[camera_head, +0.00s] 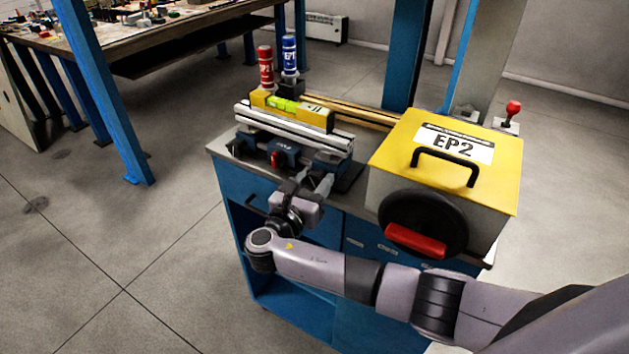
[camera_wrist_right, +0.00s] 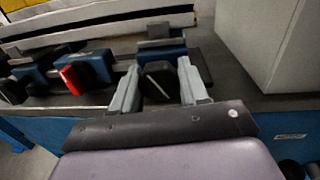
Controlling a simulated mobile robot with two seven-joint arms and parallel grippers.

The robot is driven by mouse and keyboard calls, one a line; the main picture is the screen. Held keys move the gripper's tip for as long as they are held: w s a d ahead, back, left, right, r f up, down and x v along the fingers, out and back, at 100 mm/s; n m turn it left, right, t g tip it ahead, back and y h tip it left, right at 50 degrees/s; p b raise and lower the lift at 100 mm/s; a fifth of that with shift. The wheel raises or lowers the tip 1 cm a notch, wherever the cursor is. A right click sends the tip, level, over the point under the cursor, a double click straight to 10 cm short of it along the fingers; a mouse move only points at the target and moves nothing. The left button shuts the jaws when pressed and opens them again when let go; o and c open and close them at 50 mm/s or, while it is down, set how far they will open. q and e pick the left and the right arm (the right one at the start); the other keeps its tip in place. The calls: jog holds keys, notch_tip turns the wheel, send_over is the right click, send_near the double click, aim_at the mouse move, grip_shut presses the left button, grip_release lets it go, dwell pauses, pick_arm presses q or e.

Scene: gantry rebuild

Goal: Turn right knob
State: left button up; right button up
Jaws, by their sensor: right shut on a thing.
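The right knob (camera_wrist_right: 158,82) is black with a thin light line on its face. It sits on the front of a blue clamp block (camera_wrist_right: 162,49) under a metal rail. My right gripper (camera_head: 313,183) reaches the bench front from the right. In the right wrist view its two grey fingers (camera_wrist_right: 158,92) are shut on the right knob, one on each side. In the head view the fingers hide most of this knob. Another black knob with a red part (camera_wrist_right: 73,80) is on the block to the left; its red part also shows in the head view (camera_head: 275,159). My left gripper is not in view.
A yellow-topped box marked EP2 (camera_head: 400,150) with a black handle stands close on the right. A yellow level (camera_head: 292,110) lies on the rail (camera_head: 300,131). Red (camera_head: 265,68) and blue (camera_head: 289,58) bottles stand behind. The blue cabinet (camera_head: 232,185) is below.

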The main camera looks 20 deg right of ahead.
jog(key=shift+m, duration=1.2)
jog(key=o, duration=1)
jog(key=shift+o, duration=0.2)
jog(key=b+v, duration=0.1)
jog(key=v, duration=0.6)
jog(key=shift+a, duration=0.1)
